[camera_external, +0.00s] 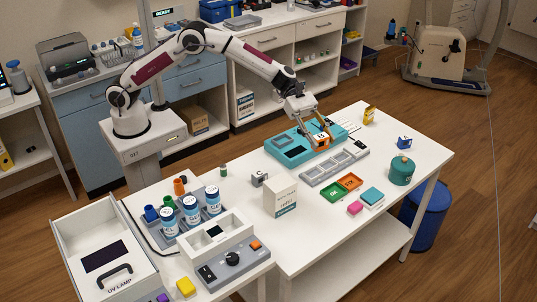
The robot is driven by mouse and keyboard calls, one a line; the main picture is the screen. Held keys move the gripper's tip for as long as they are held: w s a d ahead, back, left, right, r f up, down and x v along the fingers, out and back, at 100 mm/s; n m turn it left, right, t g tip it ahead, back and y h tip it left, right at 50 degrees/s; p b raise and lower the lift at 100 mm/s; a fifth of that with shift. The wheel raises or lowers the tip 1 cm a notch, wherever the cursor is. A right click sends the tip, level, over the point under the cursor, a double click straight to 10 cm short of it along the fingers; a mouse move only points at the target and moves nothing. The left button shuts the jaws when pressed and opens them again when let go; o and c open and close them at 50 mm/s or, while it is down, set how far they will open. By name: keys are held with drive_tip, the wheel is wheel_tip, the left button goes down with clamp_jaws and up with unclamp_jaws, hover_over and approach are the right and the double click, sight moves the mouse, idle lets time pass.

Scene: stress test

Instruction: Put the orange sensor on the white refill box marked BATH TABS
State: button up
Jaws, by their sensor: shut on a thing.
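The orange sensor (322,141), a small block with a dark mark on its face, is between the fingers of my gripper (320,135). The gripper is shut on it, over the right part of the teal device. I cannot tell whether the sensor touches the device. The white refill box (280,197) stands upright on the white table, left of and nearer the camera than the gripper. Its top is bare; its print is too small to read surely.
The teal device (288,146) and a grey slotted tray (333,168) lie near the gripper. A grey cube (259,178) stands beside the box. Green (332,192) and orange (350,182) trays and a teal jar (402,171) are right. A bottle rack (190,221) is left.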

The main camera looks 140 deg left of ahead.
drive_tip(key=d+r+m+h, duration=0.1)
drive_tip(key=d+r+h, duration=0.15)
drive_tip(key=d, duration=0.65)
drive_tip(key=m, duration=0.1)
hover_over(280, 182)
drive_tip(key=shift+r+g, duration=0.1)
drive_tip(key=shift+g, duration=0.3)
drive_tip(key=shift+f, duration=3.1)
drive_tip(key=shift+f, duration=0.1)
drive_tip(key=shift+f, duration=1.8)
drive_tip(key=shift+f, duration=0.15)
